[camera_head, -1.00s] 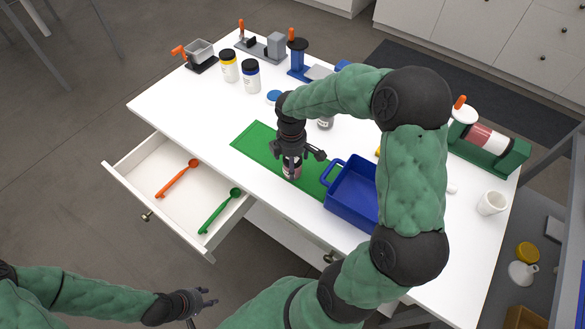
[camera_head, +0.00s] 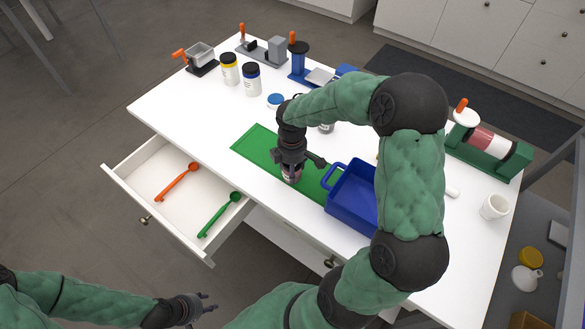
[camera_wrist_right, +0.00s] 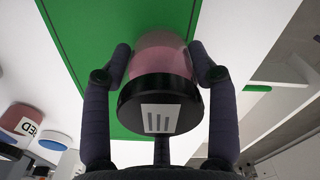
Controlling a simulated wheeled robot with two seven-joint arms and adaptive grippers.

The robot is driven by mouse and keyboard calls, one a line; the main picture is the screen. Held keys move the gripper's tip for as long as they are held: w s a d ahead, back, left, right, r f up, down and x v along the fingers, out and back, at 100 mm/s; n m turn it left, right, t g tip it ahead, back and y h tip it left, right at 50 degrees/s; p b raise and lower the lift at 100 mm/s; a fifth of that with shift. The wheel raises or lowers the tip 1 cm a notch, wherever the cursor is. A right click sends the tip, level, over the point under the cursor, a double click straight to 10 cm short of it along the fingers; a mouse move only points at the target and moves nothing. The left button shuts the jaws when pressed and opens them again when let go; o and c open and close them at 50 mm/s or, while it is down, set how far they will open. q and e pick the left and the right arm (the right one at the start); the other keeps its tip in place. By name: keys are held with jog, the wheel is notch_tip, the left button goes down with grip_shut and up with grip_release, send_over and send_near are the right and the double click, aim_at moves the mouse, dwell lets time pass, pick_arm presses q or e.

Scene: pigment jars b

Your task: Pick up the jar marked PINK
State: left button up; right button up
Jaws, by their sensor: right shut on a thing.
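A jar (camera_head: 291,177) with a pink body stands over the green mat (camera_head: 257,147); I cannot tell whether it touches the mat. In the right wrist view the jar (camera_wrist_right: 160,62) shows a black lid with a striped white patch, and no readable name. My right gripper (camera_head: 291,168) comes down from above and is shut on it, one finger on each side. The right wrist view shows the same gripper (camera_wrist_right: 160,60). My left gripper (camera_head: 208,302) is empty at the bottom of the head view, away from the table, its fingers apart.
A blue bin (camera_head: 352,200) stands close to the right of the held jar. Another jar (camera_head: 326,128) is partly hidden behind my right arm. Yellow-banded (camera_head: 229,69) and blue-banded (camera_head: 251,79) jars stand at the back left. The open drawer (camera_head: 150,165) holds two spoons.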

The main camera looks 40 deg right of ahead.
jog(key=shift+r, duration=0.45)
notch_tip(320, 180, up, 2)
jog(key=shift+r+p, duration=0.15)
jog(key=shift+p, duration=0.5)
jog(key=w+d+r+p, duration=0.6)
jog(key=w+r, duration=0.3)
jog(key=w, duration=0.3)
jog(key=shift+w+d+r, duration=0.15)
jog(key=shift+d+r, duration=0.2)
